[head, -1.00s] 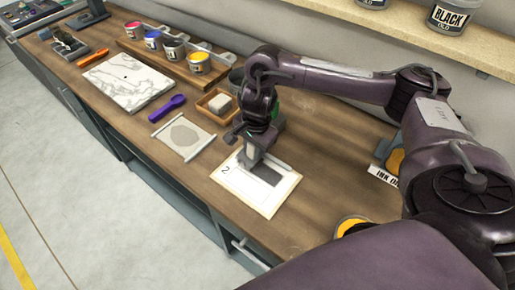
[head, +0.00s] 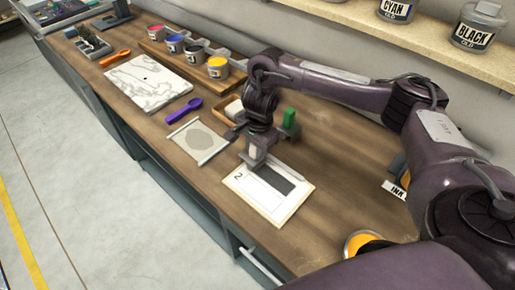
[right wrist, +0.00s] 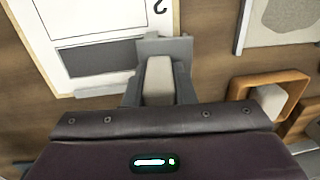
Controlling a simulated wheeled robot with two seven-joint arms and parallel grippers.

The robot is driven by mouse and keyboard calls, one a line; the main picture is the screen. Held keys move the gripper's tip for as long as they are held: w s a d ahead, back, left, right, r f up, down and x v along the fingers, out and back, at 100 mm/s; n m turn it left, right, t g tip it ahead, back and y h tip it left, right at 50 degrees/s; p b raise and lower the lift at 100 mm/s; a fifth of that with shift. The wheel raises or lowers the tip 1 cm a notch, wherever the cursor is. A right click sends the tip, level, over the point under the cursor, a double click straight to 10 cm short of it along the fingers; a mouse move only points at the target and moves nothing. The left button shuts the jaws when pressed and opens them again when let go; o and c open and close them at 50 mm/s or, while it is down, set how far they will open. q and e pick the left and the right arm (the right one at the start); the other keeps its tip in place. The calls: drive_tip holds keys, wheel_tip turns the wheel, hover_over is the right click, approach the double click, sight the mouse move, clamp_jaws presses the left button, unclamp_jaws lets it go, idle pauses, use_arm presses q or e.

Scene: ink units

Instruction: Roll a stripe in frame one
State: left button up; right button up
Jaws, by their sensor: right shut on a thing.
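My right gripper (head: 255,160) is shut on a grey tool with a pale middle (right wrist: 158,80), low over the far edge of a white card (head: 242,186). I cannot tell whether the tool touches the card. The card bears a "2" and a dark grey stripe (head: 278,180) along its far side. In the right wrist view the same card (right wrist: 120,25) shows its "2" and the dark patch (right wrist: 95,60). A second pale sheet with a grey oval (head: 199,140) lies to the left. My left gripper is out of view.
An upright green piece (head: 289,118) shows behind my gripper. A small wooden tray (right wrist: 235,95) with a pale block is beside it. A purple spoon-like tool (head: 183,111), a marbled slab (head: 145,82) and ink pots (head: 217,68) are further left.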

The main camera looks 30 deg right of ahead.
wheel_tip(320, 180, up, 6)
drive_tip(key=p, duration=0.5)
drive_tip(key=shift+r, duration=0.15)
drive_tip(key=shift+w, duration=0.1)
